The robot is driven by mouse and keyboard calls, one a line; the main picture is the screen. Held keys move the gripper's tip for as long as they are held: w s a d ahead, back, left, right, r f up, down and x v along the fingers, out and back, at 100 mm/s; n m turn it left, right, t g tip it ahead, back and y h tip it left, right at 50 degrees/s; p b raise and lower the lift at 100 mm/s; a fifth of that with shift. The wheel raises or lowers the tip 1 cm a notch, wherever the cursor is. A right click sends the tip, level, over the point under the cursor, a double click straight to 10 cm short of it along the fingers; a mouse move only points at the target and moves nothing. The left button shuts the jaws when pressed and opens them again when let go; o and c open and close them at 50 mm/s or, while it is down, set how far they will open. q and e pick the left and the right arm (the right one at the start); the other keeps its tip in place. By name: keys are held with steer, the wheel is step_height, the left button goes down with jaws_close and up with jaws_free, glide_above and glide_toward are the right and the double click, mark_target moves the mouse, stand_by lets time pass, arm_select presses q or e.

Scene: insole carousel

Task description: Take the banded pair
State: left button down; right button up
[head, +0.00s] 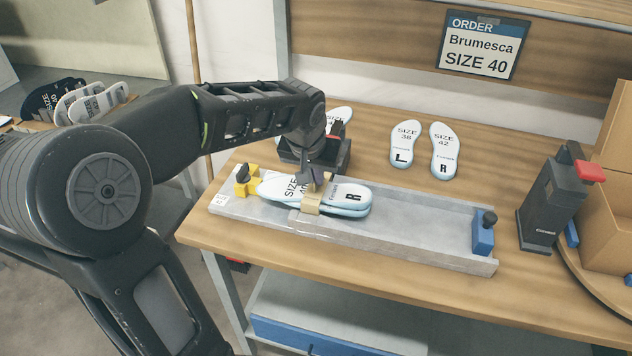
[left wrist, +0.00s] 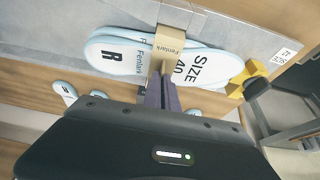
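The banded pair of white insoles (head: 349,196) lies stacked in the left part of a grey tray (head: 410,234). A tan band (head: 311,203) wraps its middle; in the left wrist view the band (left wrist: 172,42) reads Fentark. The insoles read SIZE 40 and R. My left gripper (head: 314,183) is at the band from above and behind. In the left wrist view its two fingers (left wrist: 165,85) are close together at the band's edge; whether they are closed on it is unclear. My right gripper is not in view.
Two loose insoles, size 38 L (head: 405,143) and size 42 R (head: 443,151), lie behind the tray. A yellow block (head: 246,182) and a blue stop (head: 484,234) sit at the tray's ends. A dark device (head: 550,205) stands right. The order sign (head: 483,45) reads Brumesca SIZE 40.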

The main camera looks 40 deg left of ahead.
arm_select(q)
step_height(320, 180, up, 16)
steer(key=shift+f, duration=0.25)
steer(key=shift+f, duration=0.15)
stand_by(0.5)
